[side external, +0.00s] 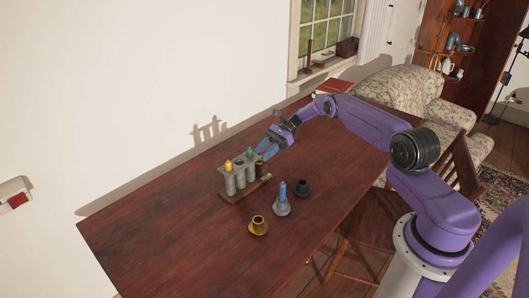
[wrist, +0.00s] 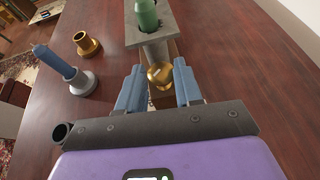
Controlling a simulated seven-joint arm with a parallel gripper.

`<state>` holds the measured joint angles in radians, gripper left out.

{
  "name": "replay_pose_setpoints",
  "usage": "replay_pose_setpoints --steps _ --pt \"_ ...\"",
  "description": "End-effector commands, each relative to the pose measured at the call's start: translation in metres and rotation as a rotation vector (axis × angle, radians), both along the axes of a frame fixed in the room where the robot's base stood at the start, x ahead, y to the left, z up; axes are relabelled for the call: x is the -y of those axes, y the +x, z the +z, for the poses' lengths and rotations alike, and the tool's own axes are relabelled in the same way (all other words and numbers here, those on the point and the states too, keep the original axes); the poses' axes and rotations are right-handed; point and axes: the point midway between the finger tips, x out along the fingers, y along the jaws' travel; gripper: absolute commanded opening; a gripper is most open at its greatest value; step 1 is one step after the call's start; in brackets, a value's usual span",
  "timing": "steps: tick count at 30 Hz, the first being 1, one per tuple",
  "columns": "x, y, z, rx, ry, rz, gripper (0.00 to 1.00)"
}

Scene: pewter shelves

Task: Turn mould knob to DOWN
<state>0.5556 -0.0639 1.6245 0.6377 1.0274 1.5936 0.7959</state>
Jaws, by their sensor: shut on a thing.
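The grey candle mould (side external: 240,179) stands upright on a wooden base on the table, with a yellow and a green candle tip at its top. The wrist view shows the mould's grey top plate (wrist: 166,36) and a green candle (wrist: 147,15). The brass knob (wrist: 159,77) is at the mould's near end, between my blue fingers. My gripper (wrist: 158,88) is shut on the knob; it also shows at the mould's right end in the side view (side external: 266,150). My fingers hide the knob in the side view. I cannot read its setting.
On the table in front of the mould are a brass candle holder (side external: 258,228), a grey holder (side external: 282,209) with an upright blue candle (side external: 282,190), and a dark holder (side external: 302,188). The table's left part is clear. A wall runs behind it.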

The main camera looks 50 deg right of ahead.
Motion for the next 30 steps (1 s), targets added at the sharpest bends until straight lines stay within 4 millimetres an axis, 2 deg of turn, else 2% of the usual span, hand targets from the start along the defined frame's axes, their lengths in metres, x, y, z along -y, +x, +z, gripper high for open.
replay_pose_setpoints --steps 10,11,12,13,23,30 --pt "0.000 0.000 0.001 0.002 0.003 0.002 0.04" --pt "0.000 0.000 0.001 0.002 0.003 0.002 0.41" --pt "0.000 0.000 0.001 0.002 0.003 0.002 0.54" --pt "0.000 0.000 0.001 0.002 0.003 0.002 0.60" --pt "0.001 0.000 0.001 0.002 0.001 0.001 0.60" --pt "0.023 -0.002 0.010 0.004 0.000 -0.001 0.60"
